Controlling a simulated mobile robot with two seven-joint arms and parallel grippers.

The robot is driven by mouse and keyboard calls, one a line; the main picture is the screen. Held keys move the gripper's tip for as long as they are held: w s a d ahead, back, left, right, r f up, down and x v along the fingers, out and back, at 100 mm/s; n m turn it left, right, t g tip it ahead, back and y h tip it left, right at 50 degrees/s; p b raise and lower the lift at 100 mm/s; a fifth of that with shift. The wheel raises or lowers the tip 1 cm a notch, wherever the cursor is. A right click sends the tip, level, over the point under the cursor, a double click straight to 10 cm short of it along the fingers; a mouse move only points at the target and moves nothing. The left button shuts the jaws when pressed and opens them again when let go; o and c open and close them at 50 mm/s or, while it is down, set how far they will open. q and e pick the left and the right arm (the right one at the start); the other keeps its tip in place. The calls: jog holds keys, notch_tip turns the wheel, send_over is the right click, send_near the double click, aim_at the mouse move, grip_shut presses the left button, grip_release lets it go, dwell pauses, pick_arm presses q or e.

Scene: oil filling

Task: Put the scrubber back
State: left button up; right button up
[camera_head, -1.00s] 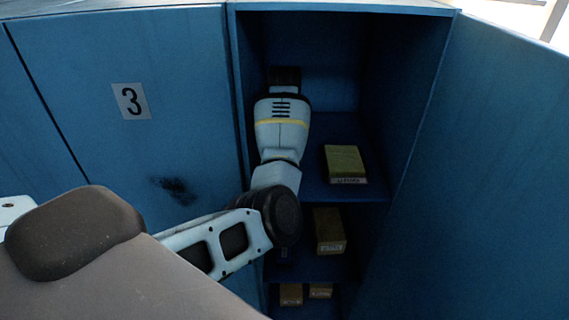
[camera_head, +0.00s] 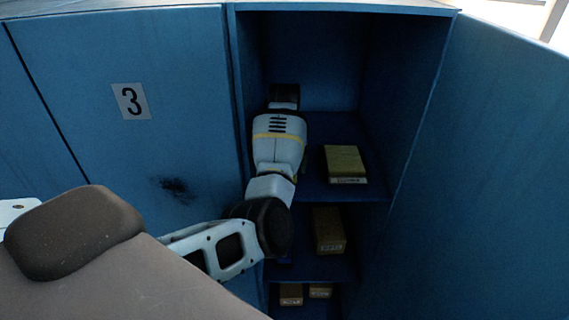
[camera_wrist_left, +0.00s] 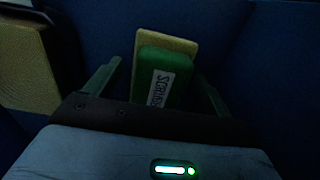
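The scrubber (camera_wrist_left: 158,75) shows in the left wrist view as a green block with a tan layer and a white label. It lies between the two fingers of my left gripper (camera_wrist_left: 157,88). The fingers are spread, with a dark gap on each side of the scrubber. In the head view my left arm reaches into the open blue cabinet (camera_head: 232,60), and its fingers and the scrubber are hidden there. I cannot tell whether the scrubber rests on the shelf. My right gripper is not in view.
A tan labelled box (camera_head: 345,163) stands on the upper shelf, right of my arm. Another box (camera_head: 328,230) is on the shelf below, with smaller boxes (camera_head: 291,294) at the bottom. The open door (camera_head: 490,170) is on the right. A tan block (camera_wrist_left: 25,65) lies left in the wrist view.

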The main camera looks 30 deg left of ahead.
pick_arm(q)
notch_tip(320, 180, up, 12)
dwell(0.8)
dwell(0.3)
